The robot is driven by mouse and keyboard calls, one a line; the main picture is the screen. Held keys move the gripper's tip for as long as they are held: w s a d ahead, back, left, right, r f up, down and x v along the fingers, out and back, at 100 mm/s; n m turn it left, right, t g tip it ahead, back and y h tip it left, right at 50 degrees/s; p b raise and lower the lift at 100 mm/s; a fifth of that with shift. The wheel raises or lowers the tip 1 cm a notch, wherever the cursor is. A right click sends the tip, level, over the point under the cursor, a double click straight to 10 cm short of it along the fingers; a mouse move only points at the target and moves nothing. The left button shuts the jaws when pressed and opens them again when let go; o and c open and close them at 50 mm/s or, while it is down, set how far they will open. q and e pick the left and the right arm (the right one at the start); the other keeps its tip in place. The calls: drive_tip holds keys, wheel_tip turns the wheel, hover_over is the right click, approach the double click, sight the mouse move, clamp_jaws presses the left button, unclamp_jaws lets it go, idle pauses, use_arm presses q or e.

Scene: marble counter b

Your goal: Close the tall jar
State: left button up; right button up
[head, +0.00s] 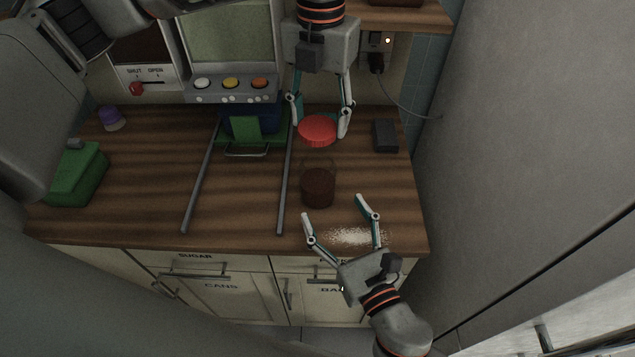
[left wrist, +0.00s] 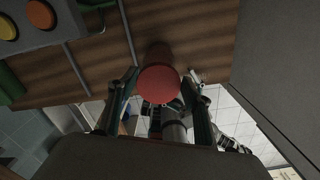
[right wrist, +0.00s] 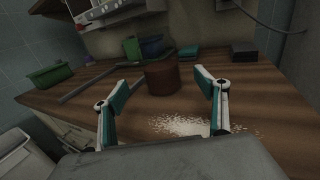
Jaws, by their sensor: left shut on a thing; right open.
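The tall jar (head: 318,188) stands upright on the wooden counter, with clear upper walls, dark brown contents and no lid on its top. It also shows in the right wrist view (right wrist: 162,79). My left gripper (head: 320,128) is shut on the round red lid (head: 317,130), held behind the jar in the head view.
White grains (head: 352,237) are spilled near the front edge. A dark block (head: 385,135) lies at the back right. Two grey rails (head: 203,180) run left of the jar. A green box (head: 78,175) and a purple-topped container (head: 111,118) stand at the left.

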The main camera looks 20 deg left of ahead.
sight(317, 181)
drive_tip(key=x, duration=0.9)
drive_tip(key=shift+w+a, duration=0.1)
drive_tip(key=shift+w, duration=0.05)
drive_tip(key=shift+c, duration=0.3)
drive_tip(key=c, duration=1.6)
use_arm(q)
drive_tip(key=shift+f, duration=2.5)
use_arm(e)
drive_tip(key=shift+c, duration=0.2)
use_arm(q)
drive_tip(key=shift+f, duration=0.9)
drive_tip(key=shift+f, duration=0.55)
